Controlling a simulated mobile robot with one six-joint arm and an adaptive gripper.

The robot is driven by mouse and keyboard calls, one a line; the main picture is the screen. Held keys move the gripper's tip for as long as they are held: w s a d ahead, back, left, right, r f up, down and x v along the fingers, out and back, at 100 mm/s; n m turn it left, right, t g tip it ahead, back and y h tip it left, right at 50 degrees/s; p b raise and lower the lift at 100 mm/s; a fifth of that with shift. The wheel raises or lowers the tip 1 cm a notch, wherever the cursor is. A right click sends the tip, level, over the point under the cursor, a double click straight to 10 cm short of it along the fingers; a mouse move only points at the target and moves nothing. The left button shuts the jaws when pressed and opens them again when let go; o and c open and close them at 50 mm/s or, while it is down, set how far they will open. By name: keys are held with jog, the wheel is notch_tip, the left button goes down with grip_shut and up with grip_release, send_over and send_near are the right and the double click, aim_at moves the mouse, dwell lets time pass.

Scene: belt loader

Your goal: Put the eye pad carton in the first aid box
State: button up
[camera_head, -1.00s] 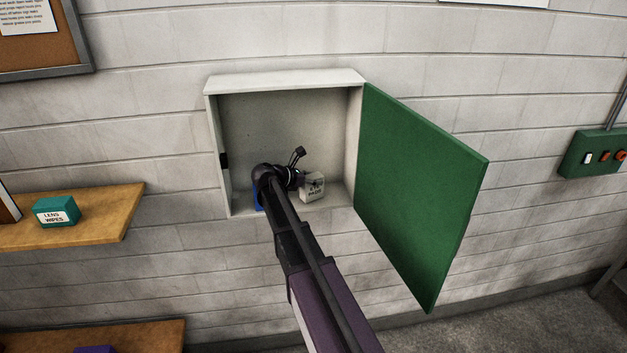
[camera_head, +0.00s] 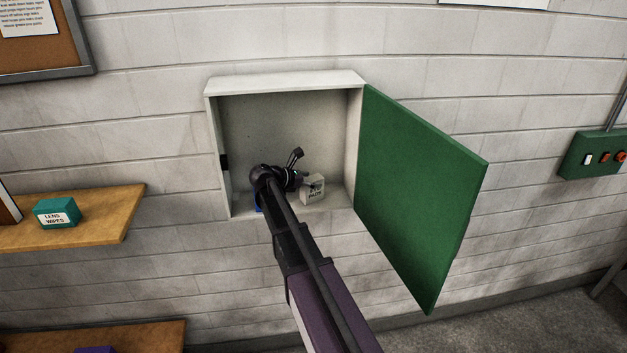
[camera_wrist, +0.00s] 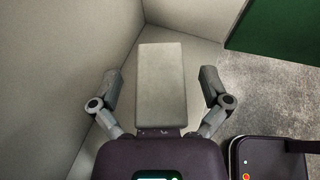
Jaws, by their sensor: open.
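The eye pad carton (camera_head: 313,188), small and pale with dark lettering, stands on the floor of the first aid box toward its right side. The first aid box (camera_head: 285,81) is a white wall cabinet with its green door (camera_head: 420,200) swung open to the right. My gripper (camera_head: 304,176) is inside the box, just left of the carton. In the wrist view the carton (camera_wrist: 161,85) lies between the two spread fingers of my gripper (camera_wrist: 160,88), with a gap on each side. The carton's underside is hidden.
A blue thing (camera_head: 259,205) shows partly behind my arm at the box's lower left. A teal lens wipes carton (camera_head: 57,212) sits on a wooden shelf (camera_head: 115,215) at left. A green switch box (camera_head: 592,154) is on the wall at right.

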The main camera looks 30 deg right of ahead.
jog(key=p+v, duration=0.4)
jog(key=v, duration=0.7)
jog(key=shift+s+a, duration=0.1)
dwell(0.4)
jog(key=s+a+f+m+y, duration=0.3)
jog(key=s+m, duration=0.3)
jog(key=s, duration=0.2)
jog(key=s+a+f+m+g+y, duration=0.1)
jog(key=s+a+f+m+y, duration=0.3)
jog(key=s+a+m+y, duration=0.1)
jog(key=s+a+f+m+y, duration=0.4)
jog(key=s+m, duration=0.4)
jog(key=s, duration=0.2)
jog(key=shift+s+f+g+y, duration=0.15)
jog(key=shift+s+g+y, duration=0.2)
jog(key=shift+y, duration=0.35)
jog(key=shift+f, duration=0.1)
